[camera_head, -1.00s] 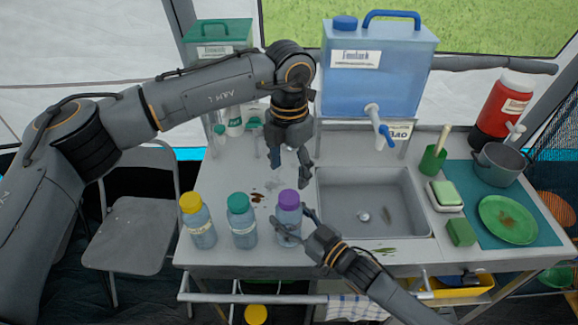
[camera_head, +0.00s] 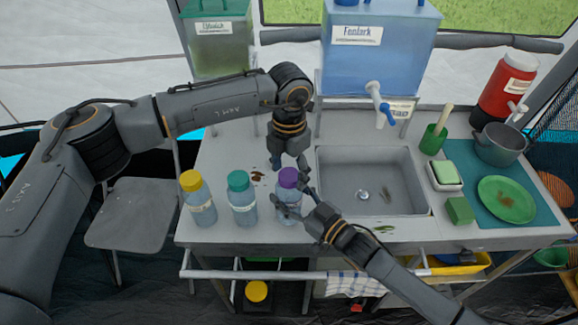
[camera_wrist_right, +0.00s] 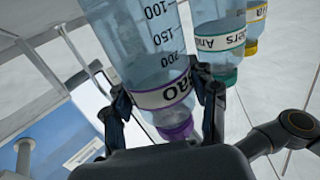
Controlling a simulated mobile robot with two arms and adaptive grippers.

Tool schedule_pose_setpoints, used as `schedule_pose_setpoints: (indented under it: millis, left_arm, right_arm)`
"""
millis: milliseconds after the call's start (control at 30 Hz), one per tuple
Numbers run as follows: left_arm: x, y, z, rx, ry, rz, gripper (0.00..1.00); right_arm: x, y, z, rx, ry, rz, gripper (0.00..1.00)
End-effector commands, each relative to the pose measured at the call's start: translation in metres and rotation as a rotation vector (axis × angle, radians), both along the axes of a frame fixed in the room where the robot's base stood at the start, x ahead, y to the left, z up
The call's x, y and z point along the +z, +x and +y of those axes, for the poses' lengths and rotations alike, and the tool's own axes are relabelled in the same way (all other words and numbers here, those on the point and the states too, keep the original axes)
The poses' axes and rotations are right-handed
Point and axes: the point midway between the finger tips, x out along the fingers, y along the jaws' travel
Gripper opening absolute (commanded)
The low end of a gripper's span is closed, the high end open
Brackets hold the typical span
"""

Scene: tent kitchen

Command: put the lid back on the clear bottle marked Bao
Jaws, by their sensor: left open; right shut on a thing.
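The clear bottle marked Bao (camera_head: 288,208) stands upright near the counter's front edge, left of the sink. Its purple lid (camera_head: 288,177) sits on its top. In the right wrist view the Bao bottle (camera_wrist_right: 140,45) appears upside down, with its purple-edged label and the purple lid (camera_wrist_right: 176,130) below. My right gripper (camera_head: 290,201) is shut around the bottle's upper body, below the lid. My left gripper (camera_head: 288,166) is open, pointing down just above and behind the lid; whether it touches the lid I cannot tell.
A teal-lidded bottle (camera_head: 242,200) and a yellow-lidded bottle (camera_head: 198,200) stand to the left. The sink (camera_head: 370,185) is on the right, with a blue water tank (camera_head: 375,60) behind.

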Motion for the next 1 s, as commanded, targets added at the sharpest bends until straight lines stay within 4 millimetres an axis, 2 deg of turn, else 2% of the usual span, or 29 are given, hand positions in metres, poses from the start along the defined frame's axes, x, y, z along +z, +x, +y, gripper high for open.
schedule_pose_setpoints:
  millis: [67, 300, 367, 600, 633, 733, 1000]
  left_arm:
    - [0.0001, -0.0001, -0.0001, 0.0, 0.0, 0.0, 0.64]
    - [0.0002, 0.0, 0.0, 0.0, 0.0, 0.0, 0.17]
    - [0.0002, 0.0, 0.0, 0.0, 0.0, 0.0, 0.07]
    - [0.0002, -0.0001, 0.0001, -0.008, 0.001, 0.001, 0.07]
    - [0.0002, -0.0001, 0.0001, -0.008, 0.001, 0.001, 0.48]
    - [0.0002, -0.0001, 0.0001, -0.008, 0.001, 0.001, 0.69]
    - [0.0003, 0.0, 0.0001, -0.007, 0.001, 0.001, 0.71]
  right_arm:
    - [-0.0002, 0.0, -0.0001, 0.0, 0.0, 0.0, 0.0]
    - [-0.0002, -0.0001, -0.0001, 0.0, 0.0, 0.0, 0.0]
    - [-0.0002, 0.0, 0.0, 0.0, 0.0, 0.0, 0.0]
    - [-0.0002, 0.0, 0.0, 0.0, 0.0, 0.0, 0.0]
    - [-0.0002, 0.0, 0.0, 0.0, 0.0, 0.0, 0.0]
    - [-0.0002, 0.0, 0.0, 0.0, 0.0, 0.0, 0.0]
    - [-0.0002, 0.0, 0.0, 0.0, 0.0, 0.0, 0.0]
